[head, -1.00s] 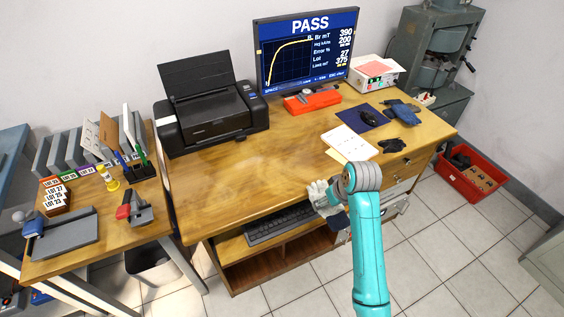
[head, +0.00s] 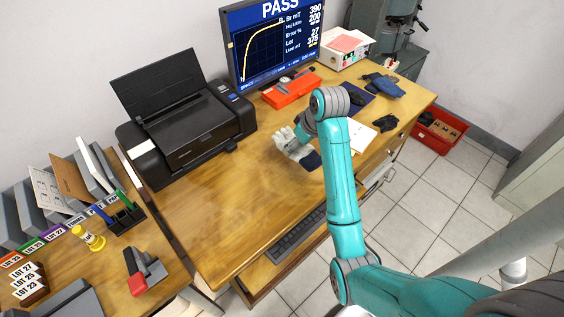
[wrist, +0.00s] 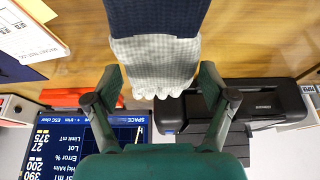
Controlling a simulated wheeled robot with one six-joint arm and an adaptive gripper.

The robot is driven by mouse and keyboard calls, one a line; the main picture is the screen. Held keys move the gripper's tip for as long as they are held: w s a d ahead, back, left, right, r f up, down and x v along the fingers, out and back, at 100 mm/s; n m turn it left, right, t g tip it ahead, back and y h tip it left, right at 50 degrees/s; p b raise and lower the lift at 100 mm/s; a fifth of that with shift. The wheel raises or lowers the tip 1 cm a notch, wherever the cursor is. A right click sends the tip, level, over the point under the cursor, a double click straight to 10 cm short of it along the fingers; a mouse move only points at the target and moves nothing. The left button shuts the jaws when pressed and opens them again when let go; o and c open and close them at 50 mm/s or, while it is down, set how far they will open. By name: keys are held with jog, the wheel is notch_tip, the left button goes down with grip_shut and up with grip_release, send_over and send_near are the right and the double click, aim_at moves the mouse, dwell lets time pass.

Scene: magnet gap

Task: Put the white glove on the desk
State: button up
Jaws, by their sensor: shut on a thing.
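The white glove (wrist: 155,62) with a dark blue cuff (wrist: 158,15) lies between the two fingers of my gripper (wrist: 163,78) in the wrist view. My gripper is shut on it. In the head view, the white glove (head: 288,146) appears over the middle of the wooden desk (head: 210,215), with its cuff towards the front right. My arm hides part of it there. I cannot tell whether the glove touches the desk top.
A black printer (head: 187,128) stands left of the glove. The monitor (head: 275,45) and a red-orange box (head: 291,90) are behind. Papers (head: 362,135), a dark glove (head: 386,122) and blue gloves (head: 384,85) lie to the right. The desk's front left is clear.

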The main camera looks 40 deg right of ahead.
aim_at(293, 168)
notch_tip(293, 168, down, 10)
jog(key=shift+r, duration=0.15)
dwell(0.4)
jog(key=o, duration=1)
